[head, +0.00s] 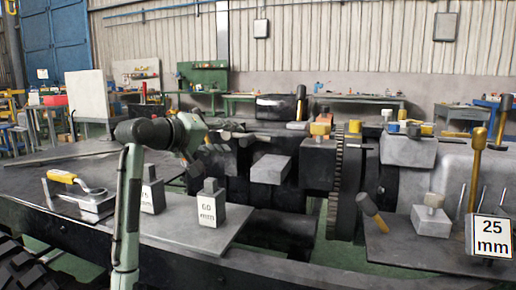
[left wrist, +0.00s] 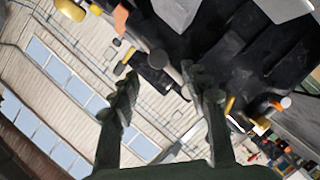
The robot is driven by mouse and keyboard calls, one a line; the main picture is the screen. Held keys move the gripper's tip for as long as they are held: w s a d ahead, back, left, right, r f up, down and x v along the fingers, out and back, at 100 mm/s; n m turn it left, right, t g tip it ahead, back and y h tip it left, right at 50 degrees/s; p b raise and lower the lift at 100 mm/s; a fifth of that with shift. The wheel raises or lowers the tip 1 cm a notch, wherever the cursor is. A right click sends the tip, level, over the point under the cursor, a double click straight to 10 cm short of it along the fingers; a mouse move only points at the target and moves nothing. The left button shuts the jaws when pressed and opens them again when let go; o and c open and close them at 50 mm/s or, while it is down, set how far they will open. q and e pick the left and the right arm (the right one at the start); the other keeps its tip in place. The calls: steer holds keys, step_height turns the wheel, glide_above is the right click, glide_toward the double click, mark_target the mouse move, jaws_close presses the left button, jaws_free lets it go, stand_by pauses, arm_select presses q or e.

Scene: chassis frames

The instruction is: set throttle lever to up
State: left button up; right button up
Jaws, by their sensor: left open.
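I cannot tell for sure which lever is the throttle lever. A tall lever with a yellow grip (head: 476,157) stands near upright at the right in the head view. A yellow-handled lever (head: 64,177) lies nearly flat on a grey block at the left. My left gripper (head: 222,137) reaches over the dark machinery, its fingers hard to make out there. In the left wrist view my left gripper (left wrist: 164,82) is open, with its two fingers apart. A short rod with a round grey knob (left wrist: 158,59) shows between and beyond the fingertips, with no clear contact. My right gripper is not in view.
Blocks marked 60 mm (head: 211,209) and 75 mm (head: 152,195) stand on the left plate (head: 190,232). A 25 mm sign (head: 491,236) stands at the right. A large gear (head: 338,185) and a grey box (head: 270,169) sit mid-chassis. Workbenches line the back wall.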

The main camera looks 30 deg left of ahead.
mark_target(241, 140)
arm_select(q)
steer(key=x, duration=0.7)
steer(key=shift+f, duration=0.1)
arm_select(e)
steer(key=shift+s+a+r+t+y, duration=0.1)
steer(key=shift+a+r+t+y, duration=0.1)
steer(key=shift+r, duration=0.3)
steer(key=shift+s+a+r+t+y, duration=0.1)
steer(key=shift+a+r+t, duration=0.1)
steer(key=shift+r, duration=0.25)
arm_select(q)
steer(key=shift+c, duration=0.2)
jaws_close()
